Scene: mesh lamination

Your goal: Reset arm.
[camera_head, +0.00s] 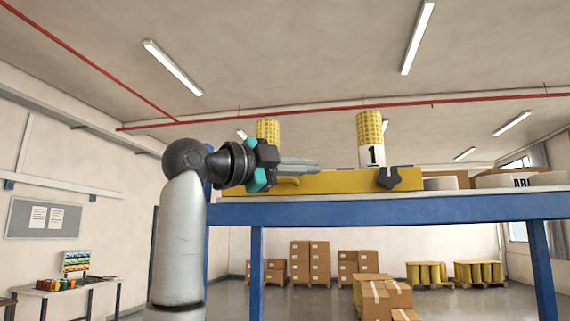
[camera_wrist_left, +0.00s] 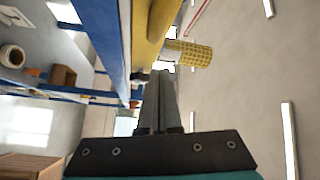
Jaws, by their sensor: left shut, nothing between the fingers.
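My left gripper (camera_head: 316,165) is raised in front of the blue-framed table (camera_head: 350,210) and points to the right in the head view. Its fingers are shut and empty. In the left wrist view, the shut fingers (camera_wrist_left: 162,80) point up the picture, beside the yellow block and a yellow mesh roll (camera_wrist_left: 190,54). The yellow block (camera_head: 345,183) lies along the table's edge, partly behind the gripper. A mesh-topped cylinder marked 1 (camera_head: 371,140) stands by the block, and another yellow mesh roll (camera_head: 267,130) shows behind my wrist. My right gripper is not in view.
A black knob (camera_head: 388,178) sticks out of the yellow block's front. Pale round items (camera_head: 505,181) sit at the table's right. Cardboard boxes (camera_head: 310,262) and yellow rolls on pallets (camera_head: 480,272) stand on the floor behind. A side table (camera_head: 66,292) is at the left.

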